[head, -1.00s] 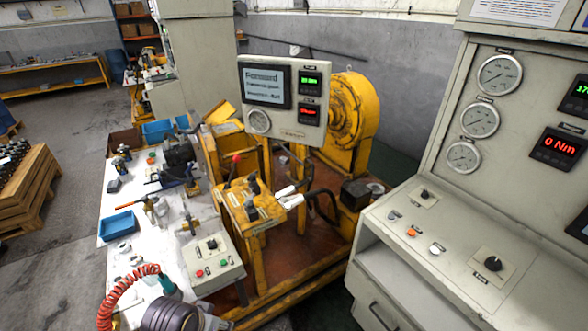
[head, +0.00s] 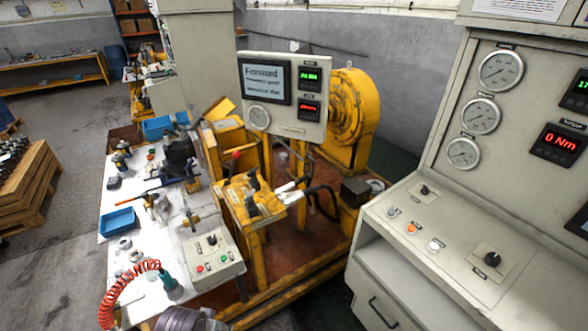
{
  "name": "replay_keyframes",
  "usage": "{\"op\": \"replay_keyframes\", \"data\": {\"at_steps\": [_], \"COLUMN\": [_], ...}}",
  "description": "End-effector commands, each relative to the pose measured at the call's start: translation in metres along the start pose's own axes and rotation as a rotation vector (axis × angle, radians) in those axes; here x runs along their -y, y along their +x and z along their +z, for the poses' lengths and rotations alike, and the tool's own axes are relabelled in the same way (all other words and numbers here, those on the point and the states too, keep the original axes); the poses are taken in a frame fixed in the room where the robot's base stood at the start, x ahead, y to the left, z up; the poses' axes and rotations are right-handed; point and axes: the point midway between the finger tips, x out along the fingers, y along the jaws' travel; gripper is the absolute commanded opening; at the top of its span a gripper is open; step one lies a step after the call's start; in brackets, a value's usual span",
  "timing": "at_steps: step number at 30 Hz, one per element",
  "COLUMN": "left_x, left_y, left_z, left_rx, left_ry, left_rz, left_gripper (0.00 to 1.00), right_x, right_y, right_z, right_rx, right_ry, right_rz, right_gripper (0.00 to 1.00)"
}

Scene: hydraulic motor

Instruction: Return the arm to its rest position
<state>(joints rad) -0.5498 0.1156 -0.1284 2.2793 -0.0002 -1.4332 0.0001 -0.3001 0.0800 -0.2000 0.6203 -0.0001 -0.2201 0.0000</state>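Neither of my arms nor grippers can be made out in the head view. The yellow lever stand (head: 262,211) is in the middle, with dark levers (head: 252,190) on its top and two white rod-like parts (head: 290,197) at its right side. A grey display panel (head: 287,122) stands behind it with a lit screen reading "Forward", a round gauge and two small readouts. The grey control console (head: 420,225) fills the right side, with knobs and buttons. Its readout (head: 558,143) shows 0 Nm in red.
A white workbench (head: 125,187) on the left holds tools, a blue tray (head: 118,222), an orange coiled hose (head: 112,291) and a small button box (head: 213,257). A yellow round housing (head: 352,107) stands behind the panel. A wooden pallet crate (head: 28,184) is at far left.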

Motion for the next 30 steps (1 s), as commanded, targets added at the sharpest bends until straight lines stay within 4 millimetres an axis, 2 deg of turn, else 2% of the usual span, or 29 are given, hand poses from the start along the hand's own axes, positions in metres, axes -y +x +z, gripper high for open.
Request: {"op": "replay_keyframes", "data": {"at_steps": [6,17,30], "left_x": [-0.003,-0.007,-0.012], "left_y": [0.057,0.146,0.24], "left_z": [0.013,0.049,0.114], "left_rx": [0.021,0.051,0.089], "left_ry": [0.003,0.008,0.015], "left_rz": [0.004,0.008,0.013], "left_gripper": [0.54,0.54,0.54], "right_x": [0.0,0.0,0.001], "right_y": [0.002,0.003,0.006], "right_z": [0.0,0.0,0.0], "right_rx": [0.0,0.0,0.0], "right_ry": [0.0,0.0,0.0], "right_rz": [0.0,0.0,0.0], "right_gripper": [0.34,0.34,0.34]}}
